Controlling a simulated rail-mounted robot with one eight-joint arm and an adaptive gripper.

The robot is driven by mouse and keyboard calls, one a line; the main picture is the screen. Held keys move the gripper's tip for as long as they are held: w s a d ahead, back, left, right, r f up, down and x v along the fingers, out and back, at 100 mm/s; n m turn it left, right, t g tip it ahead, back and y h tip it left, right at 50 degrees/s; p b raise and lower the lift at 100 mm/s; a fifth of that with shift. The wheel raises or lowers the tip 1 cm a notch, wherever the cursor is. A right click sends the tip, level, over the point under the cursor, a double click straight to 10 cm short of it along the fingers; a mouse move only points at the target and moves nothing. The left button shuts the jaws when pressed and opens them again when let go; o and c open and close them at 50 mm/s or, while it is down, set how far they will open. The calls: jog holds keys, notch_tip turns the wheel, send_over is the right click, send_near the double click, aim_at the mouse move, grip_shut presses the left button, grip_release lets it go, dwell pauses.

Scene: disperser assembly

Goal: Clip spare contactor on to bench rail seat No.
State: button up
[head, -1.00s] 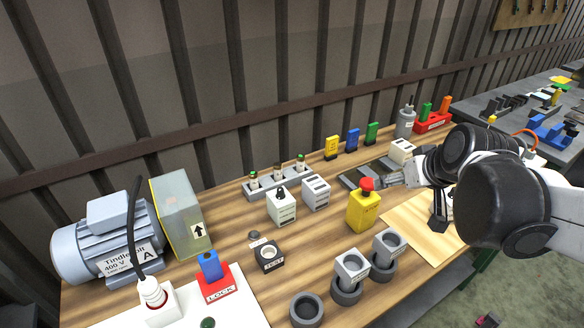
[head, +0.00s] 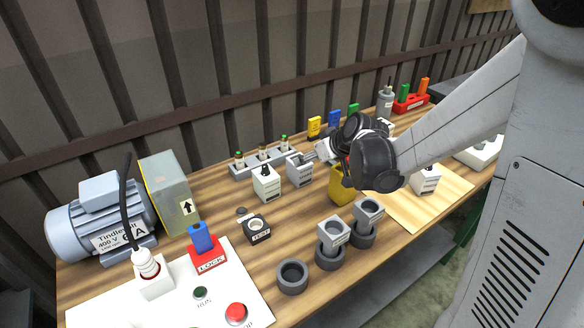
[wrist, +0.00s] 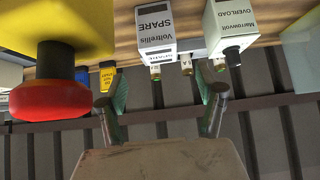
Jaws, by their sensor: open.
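The spare contactor (head: 299,168) is a pale block standing upright on the bench. In the wrist view its label "SPARE" (wrist: 155,32) shows upside down. My gripper (head: 322,153) is open just to the right of it in the head view. In the wrist view my gripper's two fingers (wrist: 164,100) are spread apart and empty, pointing towards the contactor, which appears beyond them. I cannot tell the remaining gap. The bench rail is hidden behind my arm in the head view, so its seats cannot be read.
The overload block (head: 267,184) stands close left of the contactor. A yellow box (head: 340,188) with a red button (wrist: 62,85) stands near my wrist. Grey ring stands (head: 293,277) occupy the front.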

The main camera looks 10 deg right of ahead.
jog(key=shift+x, duration=6.25)
jog(key=c, duration=1.5)
